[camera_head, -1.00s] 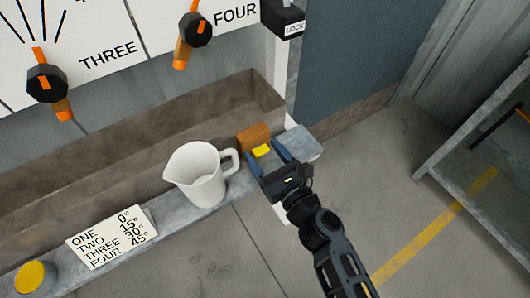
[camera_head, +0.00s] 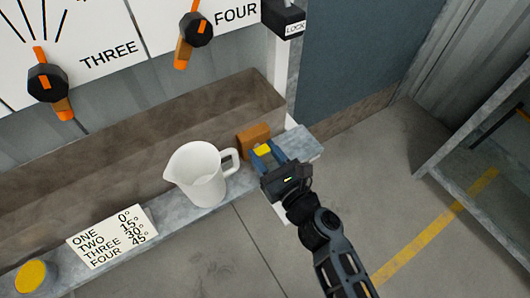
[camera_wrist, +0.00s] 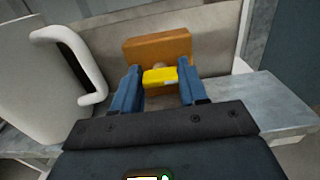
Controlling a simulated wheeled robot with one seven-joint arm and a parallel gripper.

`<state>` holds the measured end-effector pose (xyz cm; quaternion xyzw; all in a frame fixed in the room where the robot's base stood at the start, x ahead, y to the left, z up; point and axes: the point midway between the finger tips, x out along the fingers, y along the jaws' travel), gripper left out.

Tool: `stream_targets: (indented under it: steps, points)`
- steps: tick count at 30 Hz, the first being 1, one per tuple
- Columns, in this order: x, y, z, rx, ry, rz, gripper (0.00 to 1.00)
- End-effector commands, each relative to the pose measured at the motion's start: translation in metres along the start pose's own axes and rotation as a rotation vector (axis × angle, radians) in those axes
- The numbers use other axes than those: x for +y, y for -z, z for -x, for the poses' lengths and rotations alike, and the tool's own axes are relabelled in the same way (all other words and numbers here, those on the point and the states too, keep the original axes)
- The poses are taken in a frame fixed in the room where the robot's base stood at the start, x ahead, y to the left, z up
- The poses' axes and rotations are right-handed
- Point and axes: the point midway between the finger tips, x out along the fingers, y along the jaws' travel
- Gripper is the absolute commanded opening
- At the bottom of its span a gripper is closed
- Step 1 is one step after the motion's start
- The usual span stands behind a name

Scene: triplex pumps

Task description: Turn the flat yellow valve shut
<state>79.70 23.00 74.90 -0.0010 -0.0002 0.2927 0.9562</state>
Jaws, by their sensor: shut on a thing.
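The flat yellow valve (camera_head: 263,150) sits on the front of an orange-brown block (camera_head: 252,136) at the right end of the ledge. In the wrist view the yellow handle (camera_wrist: 160,77) lies level, as a short bar, in front of the block (camera_wrist: 157,45). My gripper (camera_head: 265,151) is shut on the handle, with one blue finger at each end of it. The fingers also show in the wrist view (camera_wrist: 159,79). The valve's stem behind the handle is mostly hidden.
A white jug (camera_head: 197,174) stands close to the left of the block, its handle toward my gripper. A label card (camera_head: 112,236) and a yellow-topped knob (camera_head: 32,276) lie further left on the ledge. Dial levers hang above. The floor to the right is clear.

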Motion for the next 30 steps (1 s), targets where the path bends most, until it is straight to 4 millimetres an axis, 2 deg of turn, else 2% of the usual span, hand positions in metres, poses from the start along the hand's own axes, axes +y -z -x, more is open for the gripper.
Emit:
stream_targets:
  steps: [11,30]
  points:
    - [0.0002,0.0022,0.0001,-0.001,0.001,0.138,0.12]
    - [0.0026,0.004,0.0004,-0.001,0.001,0.726,0.12]
